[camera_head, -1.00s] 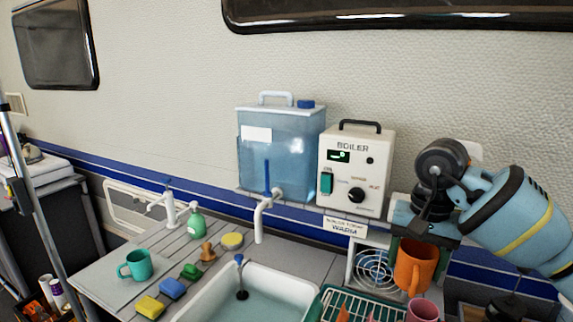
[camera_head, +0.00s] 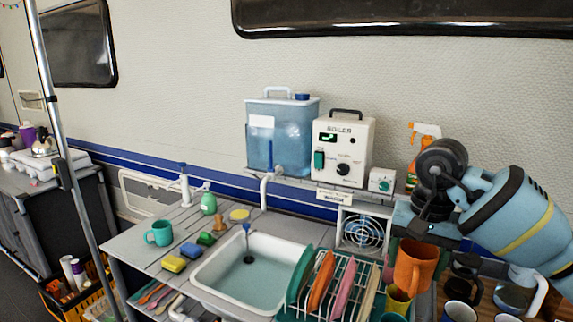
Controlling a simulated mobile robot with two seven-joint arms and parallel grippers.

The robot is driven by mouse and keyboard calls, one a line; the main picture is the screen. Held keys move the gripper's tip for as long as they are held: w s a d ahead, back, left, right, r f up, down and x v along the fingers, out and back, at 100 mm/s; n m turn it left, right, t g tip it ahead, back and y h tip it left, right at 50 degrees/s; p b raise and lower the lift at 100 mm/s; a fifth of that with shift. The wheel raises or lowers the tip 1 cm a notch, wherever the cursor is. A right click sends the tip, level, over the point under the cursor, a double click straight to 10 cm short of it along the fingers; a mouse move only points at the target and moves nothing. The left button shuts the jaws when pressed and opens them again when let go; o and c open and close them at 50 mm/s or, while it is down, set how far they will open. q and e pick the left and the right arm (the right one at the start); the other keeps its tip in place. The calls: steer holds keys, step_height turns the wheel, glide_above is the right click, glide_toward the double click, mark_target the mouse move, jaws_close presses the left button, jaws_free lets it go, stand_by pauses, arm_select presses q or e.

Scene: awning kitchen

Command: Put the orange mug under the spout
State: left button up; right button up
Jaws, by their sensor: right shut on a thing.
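The orange mug (camera_head: 415,266) hangs in my right gripper (camera_head: 428,228) at the right of the view, over the right end of the counter beside the dish rack. The gripper is shut on it, and its fingers are partly hidden. A white spout (camera_head: 265,190) bends down from below the blue water tank (camera_head: 283,140), over the back of the counter behind the sink (camera_head: 218,299). The mug is well to the right of this spout and apart from it. My left gripper is not in view.
A dish rack (camera_head: 338,303) with coloured plates stands between sink and mug. A boiler (camera_head: 343,150) sits right of the tank. A teal mug (camera_head: 159,233), sponges (camera_head: 173,264) and a green bottle (camera_head: 208,203) are on the left counter. Several cups stand at the lower right.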

mark_target(416, 289)
steer(key=shift+n, duration=0.5)
steer(key=s+f, duration=0.2)
steer(key=f, duration=0.2)
steer(key=shift+s+a+f+b, duration=0.15)
steer(key=shift+s+b, duration=0.15)
steer(key=shift+s, duration=0.1)
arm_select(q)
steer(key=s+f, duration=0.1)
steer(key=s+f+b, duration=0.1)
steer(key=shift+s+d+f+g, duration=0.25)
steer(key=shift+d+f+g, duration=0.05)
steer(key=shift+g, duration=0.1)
arm_select(e)
steer(key=s+a+f+n, duration=0.1)
steer(key=s+f+n, duration=0.3)
steer(key=s+f, duration=0.4)
step_height(416, 289, down, 4)
steer(key=shift+s+a+r, duration=0.15)
steer(key=shift+a+r, duration=0.05)
steer(key=shift+a, duration=0.2)
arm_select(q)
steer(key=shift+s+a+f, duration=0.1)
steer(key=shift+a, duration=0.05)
